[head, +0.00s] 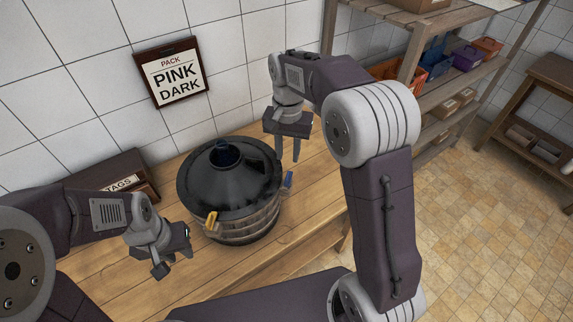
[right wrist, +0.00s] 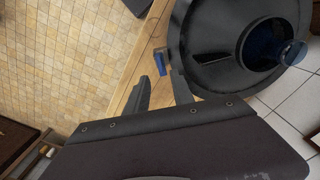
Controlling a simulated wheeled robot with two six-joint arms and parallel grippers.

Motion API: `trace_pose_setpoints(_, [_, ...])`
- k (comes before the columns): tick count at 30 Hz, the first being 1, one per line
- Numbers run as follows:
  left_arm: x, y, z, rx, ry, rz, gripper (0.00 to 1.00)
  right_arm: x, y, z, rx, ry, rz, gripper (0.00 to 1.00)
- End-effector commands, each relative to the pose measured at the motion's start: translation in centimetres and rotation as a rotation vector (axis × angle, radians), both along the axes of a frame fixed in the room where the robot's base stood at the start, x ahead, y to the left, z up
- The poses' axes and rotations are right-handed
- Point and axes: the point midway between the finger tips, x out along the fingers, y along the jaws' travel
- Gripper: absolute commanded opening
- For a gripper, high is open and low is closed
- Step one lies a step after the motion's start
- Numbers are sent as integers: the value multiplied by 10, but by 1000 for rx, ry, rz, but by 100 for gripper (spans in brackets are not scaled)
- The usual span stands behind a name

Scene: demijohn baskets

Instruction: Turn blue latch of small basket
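The small basket (head: 245,229) is a round wooden tub under a black conical cover (head: 230,182), upright on the wooden table. A blue latch (head: 288,180) sits on its right side, and a yellow latch (head: 211,220) on its front left. My right gripper (head: 288,152) points down just behind and above the blue latch, its fingers apart and empty. In the right wrist view the blue latch (right wrist: 161,63) lies just beyond the gap between the fingers, with no contact visible. My left gripper (head: 172,265) hangs left of the basket, empty, its fingers apart.
The wooden table (head: 187,276) has bare room in front of the basket. A dark box marked TAGS (head: 115,178) stands at the back left. Shelves with bins (head: 468,58) stand at the right.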

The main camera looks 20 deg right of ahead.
Motion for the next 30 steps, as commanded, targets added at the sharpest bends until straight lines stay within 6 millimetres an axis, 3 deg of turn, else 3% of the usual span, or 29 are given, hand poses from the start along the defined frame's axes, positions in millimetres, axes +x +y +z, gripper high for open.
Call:
trace_pose_setpoints(15, [0,0,17,0,0,0,29,-1,0,-84,0,2,1,29])
trace_pose_setpoints(25, [0,0,17,0,0,0,29,0,0,-92,0,-1,1,29])
trace_pose_setpoints(28, [0,0,17,0,0,0,29,0,0,-92,0,-1,1,1])
trace_pose_setpoints(30, [0,0,17,0,0,0,29,0,0,-92,0,-1,1,0])
